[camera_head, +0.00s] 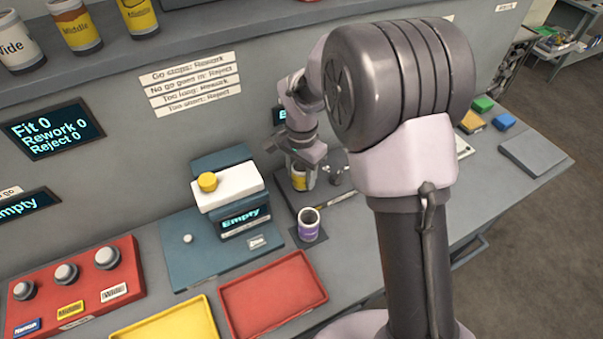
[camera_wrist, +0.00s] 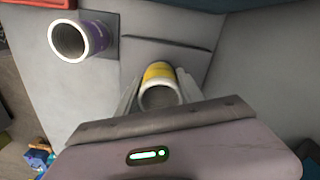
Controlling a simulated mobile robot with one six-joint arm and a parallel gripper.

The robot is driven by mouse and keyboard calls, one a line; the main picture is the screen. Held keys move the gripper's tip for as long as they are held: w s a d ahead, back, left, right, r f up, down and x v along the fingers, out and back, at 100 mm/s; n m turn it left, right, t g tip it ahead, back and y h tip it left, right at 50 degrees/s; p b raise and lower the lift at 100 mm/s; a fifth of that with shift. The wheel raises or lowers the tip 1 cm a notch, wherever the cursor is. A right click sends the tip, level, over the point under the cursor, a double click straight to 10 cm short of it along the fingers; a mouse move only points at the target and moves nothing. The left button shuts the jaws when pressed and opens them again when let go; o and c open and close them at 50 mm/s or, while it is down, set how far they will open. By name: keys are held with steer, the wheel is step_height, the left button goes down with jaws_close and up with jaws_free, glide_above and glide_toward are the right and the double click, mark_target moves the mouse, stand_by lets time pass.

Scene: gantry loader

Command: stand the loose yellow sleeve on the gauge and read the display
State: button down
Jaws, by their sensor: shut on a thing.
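The yellow sleeve (camera_head: 299,181), with white and yellow bands, is upright between the fingers of my gripper (camera_head: 303,166). In the wrist view the fingers close on both sides of the yellow sleeve (camera_wrist: 158,72), and its open rim faces the camera. A blue unit with a white top and yellow knob has a display (camera_head: 241,220) reading "Empty".
A purple sleeve (camera_head: 308,226) stands just in front of the plate. A red tray (camera_head: 272,297) and a yellow tray (camera_head: 165,325) lie at the front. A red block with knobs (camera_head: 75,288) is at left. More sleeves stand on the shelf above. My arm hides the middle right.

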steer(key=shift+f, duration=0.15)
steer(key=c, duration=0.7)
jaws_free()
steer(key=shift+o, duration=0.2)
step_height(320, 180, up, 18)
steer(key=p, duration=0.6)
steer(key=shift+f, duration=0.25)
